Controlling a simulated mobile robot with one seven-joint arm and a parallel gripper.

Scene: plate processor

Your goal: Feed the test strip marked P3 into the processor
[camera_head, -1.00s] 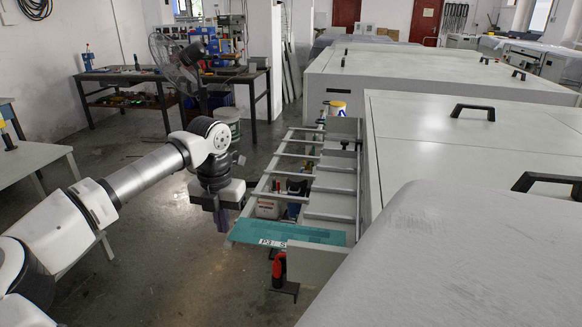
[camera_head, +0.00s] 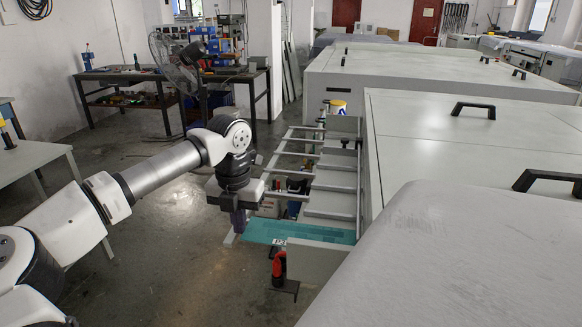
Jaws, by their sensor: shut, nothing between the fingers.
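The teal test strip (camera_head: 300,232) lies across the near end of the feed rack. Its white label (camera_head: 281,242) reads P3, with the rest of the marking cut off from view.
The feed rack's open bars (camera_head: 326,185) run behind the strip, with containers (camera_head: 270,206) on the floor below. A red-and-black handle (camera_head: 278,268) stands in front of the strip. A grey table (camera_head: 35,158) is at the left. Floor left of the rack is clear.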

